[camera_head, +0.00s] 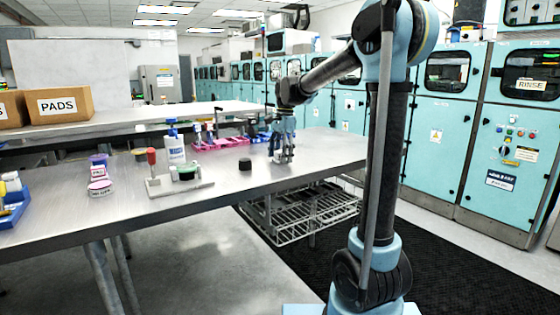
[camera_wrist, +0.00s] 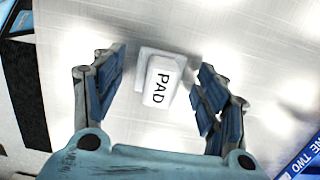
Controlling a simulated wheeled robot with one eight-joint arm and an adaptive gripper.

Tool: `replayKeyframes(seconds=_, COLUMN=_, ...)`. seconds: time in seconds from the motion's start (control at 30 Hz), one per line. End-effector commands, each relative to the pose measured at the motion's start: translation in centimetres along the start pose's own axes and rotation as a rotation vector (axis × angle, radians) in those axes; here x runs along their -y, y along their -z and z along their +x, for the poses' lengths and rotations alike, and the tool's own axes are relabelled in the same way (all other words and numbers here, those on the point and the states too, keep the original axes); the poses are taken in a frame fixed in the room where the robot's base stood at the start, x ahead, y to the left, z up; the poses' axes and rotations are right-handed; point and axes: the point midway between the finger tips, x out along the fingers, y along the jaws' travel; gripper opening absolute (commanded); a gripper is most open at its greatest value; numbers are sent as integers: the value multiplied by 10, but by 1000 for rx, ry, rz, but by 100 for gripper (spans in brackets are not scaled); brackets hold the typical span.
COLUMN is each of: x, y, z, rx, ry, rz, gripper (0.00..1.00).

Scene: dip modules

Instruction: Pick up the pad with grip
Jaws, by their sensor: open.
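The pad with grip (camera_wrist: 160,82) is a white block with a raised part marked PAD, in the middle of the wrist view on the metal table. My gripper (camera_wrist: 162,66) is open, with one blue-padded finger on each side of the pad and a visible gap to both. In the head view my gripper (camera_head: 283,155) is low over the table's right part. I cannot clearly make out the pad there, as the fingers are in front of it.
A small black round thing (camera_head: 245,164) stands left of my gripper. Pink and blue racks (camera_head: 222,142) are behind it. A white bottle (camera_head: 175,148) and a fixture (camera_head: 181,186) stand further left. Bare table (camera_head: 235,185) lies in front. A blue-edged label (camera_wrist: 303,160) is at lower right.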

Motion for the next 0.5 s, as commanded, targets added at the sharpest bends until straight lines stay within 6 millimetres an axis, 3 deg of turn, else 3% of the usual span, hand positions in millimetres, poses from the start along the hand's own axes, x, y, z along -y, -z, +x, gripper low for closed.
replayKeyframes(seconds=0.27, x=0, y=0, z=2, rx=0, ry=0, rz=0, gripper=67)
replayKeyframes(seconds=0.47, x=0, y=0, z=2, rx=0, ry=0, rz=0, gripper=22)
replayKeyframes(seconds=0.5, x=0, y=0, z=2, rx=0, ry=0, rz=0, gripper=20)
